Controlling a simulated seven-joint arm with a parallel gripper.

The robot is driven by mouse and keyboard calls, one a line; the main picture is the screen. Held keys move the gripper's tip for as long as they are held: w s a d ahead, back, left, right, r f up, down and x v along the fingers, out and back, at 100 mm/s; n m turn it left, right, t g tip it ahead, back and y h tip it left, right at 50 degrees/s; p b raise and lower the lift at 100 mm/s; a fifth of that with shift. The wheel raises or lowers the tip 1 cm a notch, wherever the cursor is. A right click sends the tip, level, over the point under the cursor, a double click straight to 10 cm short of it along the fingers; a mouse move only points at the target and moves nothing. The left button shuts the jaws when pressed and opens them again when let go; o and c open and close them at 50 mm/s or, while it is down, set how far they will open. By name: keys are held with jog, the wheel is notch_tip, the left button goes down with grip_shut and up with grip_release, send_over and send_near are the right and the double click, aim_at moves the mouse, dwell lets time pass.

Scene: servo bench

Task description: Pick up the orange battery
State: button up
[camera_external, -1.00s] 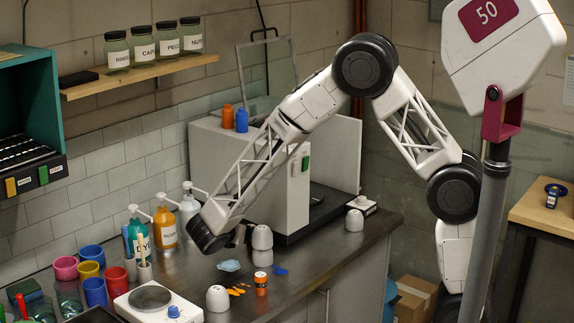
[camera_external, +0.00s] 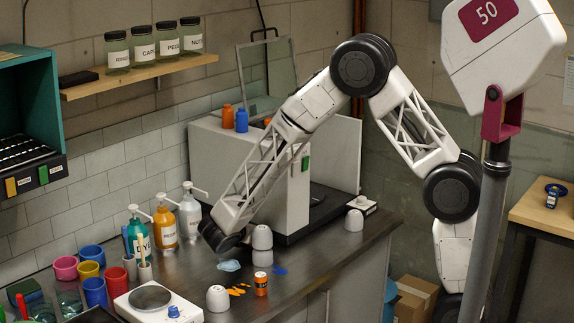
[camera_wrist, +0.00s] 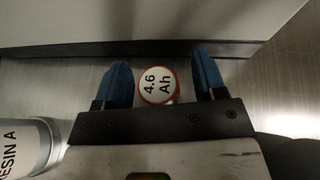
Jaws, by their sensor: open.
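In the wrist view, the orange battery (camera_wrist: 158,85) is seen from its end, a white cap marked 4.6 Ah with an orange rim. It appears between the two blue fingers of my gripper (camera_wrist: 176,82), which are apart with gaps on both sides of it. How far the fingers are above it or around it, I cannot tell. In the external view, my gripper is largely hidden behind my wrist, above the back of the bench, and I cannot make out this battery there.
A bottle labelled RESIN A (camera_wrist: 22,148) is close at the left. The grey machine (camera_external: 255,165) stands behind. Pump bottles (camera_external: 165,228) stand left.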

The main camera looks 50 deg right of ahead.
jog(key=shift+w+d+f, duration=0.1)
jog(key=shift+d+f, duration=0.05)
jog(key=shift+d, duration=0.35)
jog(key=shift+c, duration=0.4)
jog(key=c, duration=1)
